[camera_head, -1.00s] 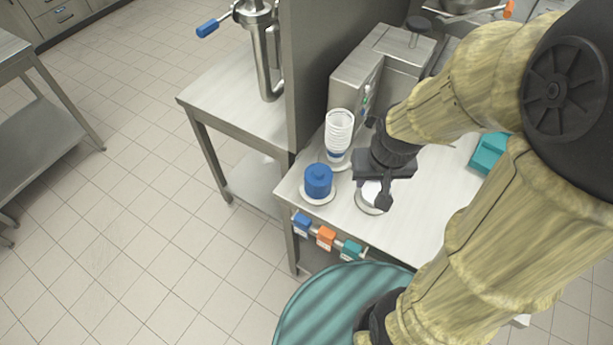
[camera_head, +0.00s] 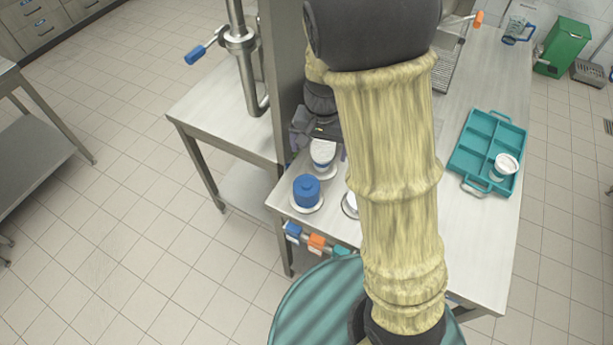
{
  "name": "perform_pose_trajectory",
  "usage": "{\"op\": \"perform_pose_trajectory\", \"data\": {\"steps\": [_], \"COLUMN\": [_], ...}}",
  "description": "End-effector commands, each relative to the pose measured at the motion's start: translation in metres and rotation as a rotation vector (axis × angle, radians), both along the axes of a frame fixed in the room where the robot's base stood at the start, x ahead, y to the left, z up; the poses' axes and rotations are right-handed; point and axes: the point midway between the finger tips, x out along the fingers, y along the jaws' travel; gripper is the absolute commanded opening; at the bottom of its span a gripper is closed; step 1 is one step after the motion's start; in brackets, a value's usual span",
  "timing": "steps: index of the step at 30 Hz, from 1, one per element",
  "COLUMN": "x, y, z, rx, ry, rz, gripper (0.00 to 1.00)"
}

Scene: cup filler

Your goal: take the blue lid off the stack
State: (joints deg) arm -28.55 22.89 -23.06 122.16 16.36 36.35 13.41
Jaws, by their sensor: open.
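A stack of blue lids (camera_head: 306,189) with a small knob on top sits on a white saucer (camera_head: 309,208) near the table's front left corner. The single lids cannot be told apart. My gripper (camera_head: 322,143) is open, behind and above the blue stack and apart from it. It is at the stack of white cups (camera_head: 323,157), with a dark finger showing on either side of it. The upper part of the cup stack is hidden by my gripper. Whether the fingers touch the cups cannot be told.
A white lid stack (camera_head: 350,204) is mostly hidden by my arm. A teal tray (camera_head: 473,146) with a white cup (camera_head: 503,166) lies on the right. Blue (camera_head: 292,231) and orange (camera_head: 316,243) clips hang on the front edge. A steel post stands behind my gripper.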

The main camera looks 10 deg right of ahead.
Motion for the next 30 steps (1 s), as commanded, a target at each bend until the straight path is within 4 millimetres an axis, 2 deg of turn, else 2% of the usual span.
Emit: {"op": "perform_pose_trajectory", "data": {"steps": [1, 5, 17, 20, 30], "x": [0.008, 0.018, 0.019, 0.018, 0.018], "y": [0.01, 0.021, 0.022, 0.022, 0.022], "z": [0.007, 0.008, 0.004, -0.006, -0.064], "rx": [-0.009, -0.017, -0.018, -0.018, -0.019], "ry": [0.01, 0.021, 0.023, 0.027, 0.028], "rz": [-0.013, -0.045, -0.052, -0.053, -0.053], "gripper": [0.96, 0.96, 0.96, 0.96, 0.96]}}
